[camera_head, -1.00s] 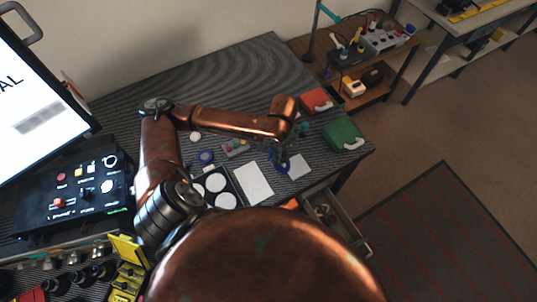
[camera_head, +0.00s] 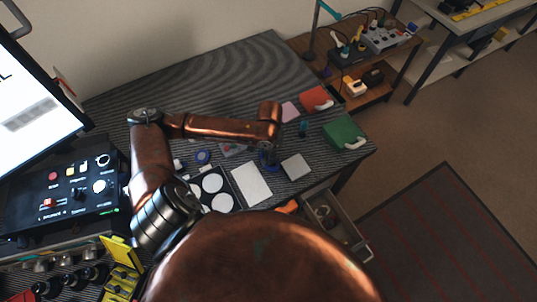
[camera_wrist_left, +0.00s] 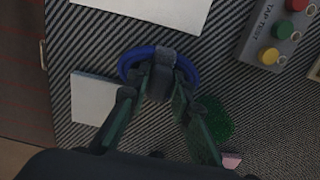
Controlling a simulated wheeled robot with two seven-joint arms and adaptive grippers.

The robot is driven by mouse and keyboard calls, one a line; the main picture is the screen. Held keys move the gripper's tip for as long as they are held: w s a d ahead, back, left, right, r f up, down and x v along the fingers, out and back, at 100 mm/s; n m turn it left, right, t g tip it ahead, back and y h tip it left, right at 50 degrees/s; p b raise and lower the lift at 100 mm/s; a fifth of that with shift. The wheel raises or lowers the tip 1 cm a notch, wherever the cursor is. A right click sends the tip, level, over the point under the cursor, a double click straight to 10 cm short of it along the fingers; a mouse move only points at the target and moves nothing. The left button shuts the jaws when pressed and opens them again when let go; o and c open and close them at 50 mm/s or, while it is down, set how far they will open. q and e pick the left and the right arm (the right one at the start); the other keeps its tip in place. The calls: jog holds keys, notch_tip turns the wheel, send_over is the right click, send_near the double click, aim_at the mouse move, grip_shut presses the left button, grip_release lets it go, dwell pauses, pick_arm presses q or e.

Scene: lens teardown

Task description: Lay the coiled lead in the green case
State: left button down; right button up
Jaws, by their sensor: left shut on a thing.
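My left gripper (camera_head: 268,158) is shut on the coiled lead, over the striped bench top. The left wrist view shows the blue coil (camera_wrist_left: 130,66) between the fingertips (camera_wrist_left: 163,80), with a grey band across it. The coil appears just above the bench, beside a white square. In the head view the coil is small and mostly hidden by the gripper. The green case (camera_head: 343,131) is closed, with a pale handle, at the bench's right edge, right of the gripper and apart from it. My right gripper is not in view.
A white square (camera_head: 296,167) and a white sheet (camera_head: 251,184) lie near the gripper. A red case (camera_head: 316,99) is behind the green one. An open drawer (camera_head: 337,225) juts out in front. A grey button box (camera_wrist_left: 272,38) stands nearby.

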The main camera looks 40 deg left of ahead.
pick_arm(q)
jog(key=c, duration=1.7)
grip_release()
jog(key=shift+f, duration=0.1)
jog(key=shift+c, duration=0.2)
